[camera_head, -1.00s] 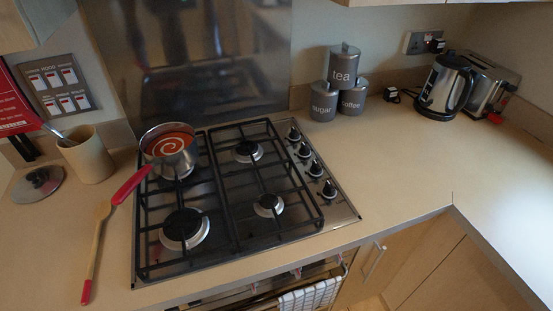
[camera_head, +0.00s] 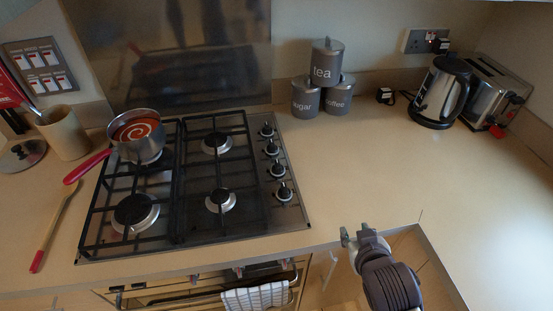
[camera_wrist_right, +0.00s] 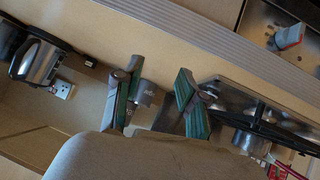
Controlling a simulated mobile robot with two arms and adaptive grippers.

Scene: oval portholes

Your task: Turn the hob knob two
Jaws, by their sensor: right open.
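The hob (camera_head: 190,240) stands in the counter at centre left in the head view. Its black knobs run in a column along its right side: the rearmost (camera_head: 266,131), a second from the back (camera_head: 271,147), a third (camera_head: 278,169) and the front one (camera_head: 284,193). No numbering can be read. My right gripper (camera_head: 355,234) is open and empty near the counter's front edge, to the right of and in front of the knobs, apart from them. Its spread fingers (camera_wrist_right: 157,99) also show in the wrist view. My left gripper is not in view.
A saucepan of red soup (camera_head: 137,133) sits on the back left burner, its red handle pointing left. Tea, sugar and coffee canisters (camera_head: 325,75), a kettle (camera_head: 440,92) and a toaster (camera_head: 495,95) stand behind. The counter (camera_head: 370,160) right of the knobs is clear.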

